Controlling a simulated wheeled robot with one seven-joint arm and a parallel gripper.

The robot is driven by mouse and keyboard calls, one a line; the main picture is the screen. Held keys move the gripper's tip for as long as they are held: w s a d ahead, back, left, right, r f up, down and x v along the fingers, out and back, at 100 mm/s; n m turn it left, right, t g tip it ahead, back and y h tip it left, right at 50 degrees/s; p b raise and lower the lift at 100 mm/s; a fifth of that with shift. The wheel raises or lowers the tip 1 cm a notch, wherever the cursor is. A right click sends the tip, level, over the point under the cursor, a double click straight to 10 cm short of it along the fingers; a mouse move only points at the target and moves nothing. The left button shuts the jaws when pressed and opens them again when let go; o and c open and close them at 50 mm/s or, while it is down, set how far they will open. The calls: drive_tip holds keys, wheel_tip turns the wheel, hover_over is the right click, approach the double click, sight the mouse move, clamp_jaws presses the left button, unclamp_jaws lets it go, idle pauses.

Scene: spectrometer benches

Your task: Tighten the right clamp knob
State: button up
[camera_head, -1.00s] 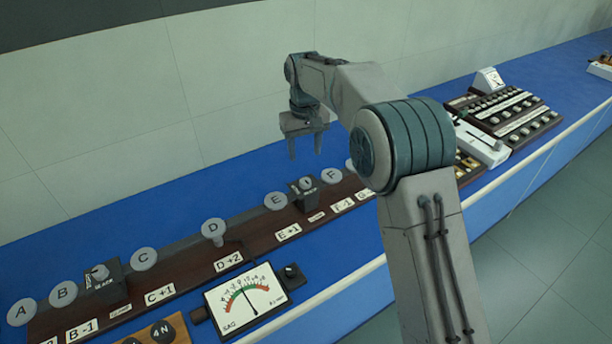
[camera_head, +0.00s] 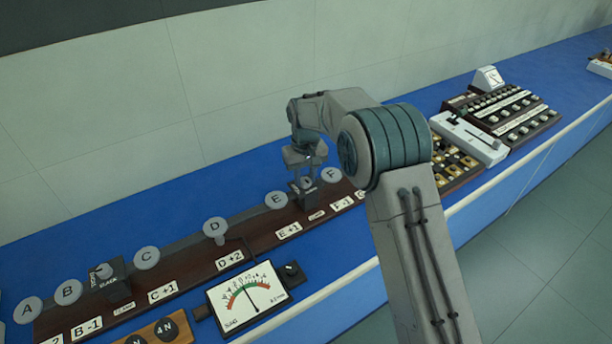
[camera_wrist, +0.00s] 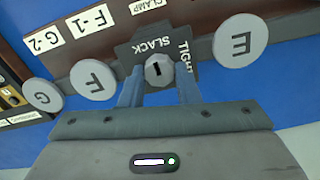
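The right clamp knob (camera_wrist: 159,71) is a round grey knob with a dark mark, on a dark block (camera_wrist: 128,52) labelled SLACK and TIGHT. The block stands on the rail between discs E (camera_wrist: 240,41) and F (camera_wrist: 93,79). My gripper (camera_head: 304,184) points down over this clamp. In the wrist view my gripper (camera_wrist: 159,88) has one finger on each side of the knob, with its fingers apart. A thin gap seems to show beside the knob; contact is not clear. The left clamp knob (camera_head: 104,271) stands between discs B and C.
A sag meter (camera_head: 247,298) with a dial lies in front of the rail. Discs E (camera_head: 276,200) and F (camera_head: 331,175) stand close on either side of my gripper. Keypads and a white slider box (camera_head: 470,138) are farther right. The wall is behind.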

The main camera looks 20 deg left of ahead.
drive_tip(key=c, duration=0.4)
drive_tip(key=shift+o, duration=0.2)
drive_tip(key=shift+d, duration=0.15)
drive_tip(key=shift+m+b, duration=0.7)
drive_tip(key=shift+m, duration=1.1)
drive_tip(key=m+b, duration=0.1)
drive_tip(key=m, duration=0.3)
drive_tip(key=shift+m, duration=0.3)
drive_tip(key=m, duration=0.5)
drive_tip(key=shift+m, duration=2.3)
